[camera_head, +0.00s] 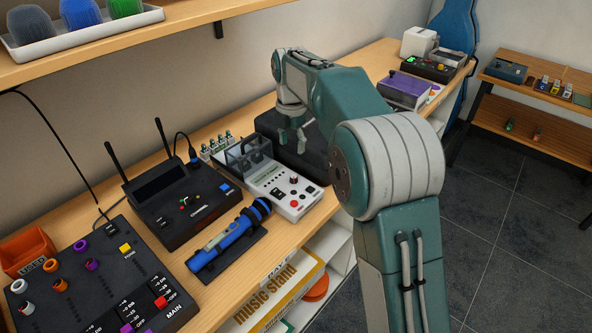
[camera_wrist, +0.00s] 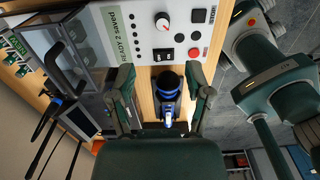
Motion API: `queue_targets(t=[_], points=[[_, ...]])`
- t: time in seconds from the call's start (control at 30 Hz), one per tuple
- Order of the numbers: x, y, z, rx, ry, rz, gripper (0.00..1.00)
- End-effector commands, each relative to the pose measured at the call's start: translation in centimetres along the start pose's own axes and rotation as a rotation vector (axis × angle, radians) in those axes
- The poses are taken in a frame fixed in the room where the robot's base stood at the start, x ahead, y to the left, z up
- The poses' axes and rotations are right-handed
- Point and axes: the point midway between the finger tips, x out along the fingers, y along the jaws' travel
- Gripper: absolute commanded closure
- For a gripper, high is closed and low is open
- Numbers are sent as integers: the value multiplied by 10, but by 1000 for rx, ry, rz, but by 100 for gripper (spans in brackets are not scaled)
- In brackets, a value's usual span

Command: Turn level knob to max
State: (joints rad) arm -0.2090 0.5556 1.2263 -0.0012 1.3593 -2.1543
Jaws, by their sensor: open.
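A white instrument (camera_head: 283,190) with a clear-lidded box at its far end lies on the wooden bench. I cannot read a "level" label on any knob. My gripper (camera_head: 295,138) hangs fingers down over the bench, apart from the knobs. In the wrist view its two fingers (camera_wrist: 163,98) are spread with nothing between them.
A blue microphone (camera_head: 228,238) lies on a dark stand in front of a black receiver (camera_head: 180,205) with two antennas. A black mixer (camera_head: 90,285) with several coloured knobs is at the lower left. A dark case (camera_head: 315,150) is beyond the white instrument. A shelf (camera_head: 185,35) overhangs the upper left.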

Motion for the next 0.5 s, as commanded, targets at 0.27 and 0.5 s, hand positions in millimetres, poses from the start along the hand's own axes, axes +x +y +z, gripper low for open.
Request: queue_targets(t=[0.27,0.5], points=[[39,-2,2,2,4,-3,35],[82,-2,1,3,4,-3,35]])
